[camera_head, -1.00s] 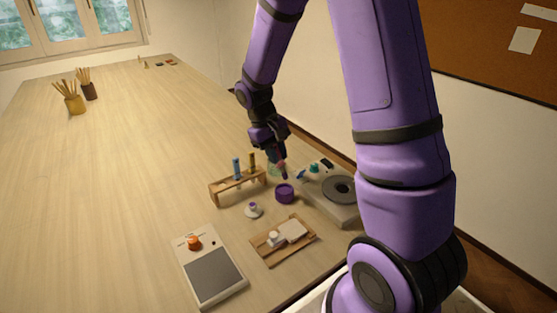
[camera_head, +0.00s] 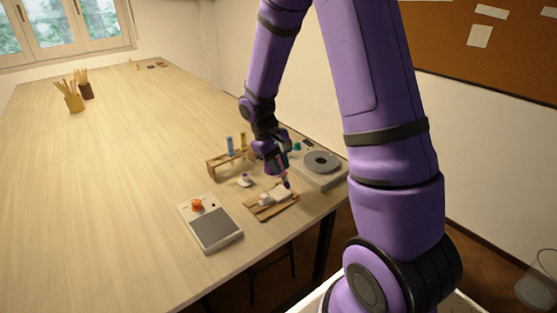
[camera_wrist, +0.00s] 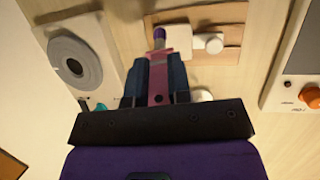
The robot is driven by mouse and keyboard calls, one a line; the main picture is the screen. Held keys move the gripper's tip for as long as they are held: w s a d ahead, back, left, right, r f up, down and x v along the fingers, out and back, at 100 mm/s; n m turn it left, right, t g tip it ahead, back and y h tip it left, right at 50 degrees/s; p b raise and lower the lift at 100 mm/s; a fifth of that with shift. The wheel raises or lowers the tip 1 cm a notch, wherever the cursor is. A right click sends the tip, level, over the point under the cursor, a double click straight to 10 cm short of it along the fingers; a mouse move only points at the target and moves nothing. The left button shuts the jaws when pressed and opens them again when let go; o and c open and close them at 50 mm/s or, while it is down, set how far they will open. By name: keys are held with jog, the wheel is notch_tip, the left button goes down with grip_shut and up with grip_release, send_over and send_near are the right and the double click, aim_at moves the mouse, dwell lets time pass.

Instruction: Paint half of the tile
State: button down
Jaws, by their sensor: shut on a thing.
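My gripper (camera_head: 279,172) is shut on a pink brush (camera_wrist: 158,85) with a purple tip, pointing down. The white tile (camera_head: 284,194) lies on a wooden board (camera_head: 262,212), with a white knob-like block (camera_head: 265,199) beside it. The brush tip is at the tile in the head view. In the wrist view the tip (camera_wrist: 159,33) shows near one edge of the pale tile (camera_wrist: 180,38). I cannot tell whether it touches. The gripper and brush hide part of the tile. No painted area can be made out. The purple pot is hidden behind my gripper.
A device with an orange knob (camera_head: 197,204) stands left of the board. A wheel device (camera_head: 321,161) stands to the right. A tube rack (camera_head: 218,166) and a small white piece (camera_head: 245,180) stand behind.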

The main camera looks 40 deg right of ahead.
aim_at(279, 193)
jog(key=shift+f, duration=0.85)
jog(key=shift+f, duration=0.15)
jog(key=shift+f, duration=0.45)
jog(key=shift+f, duration=0.1)
dwell(0.4)
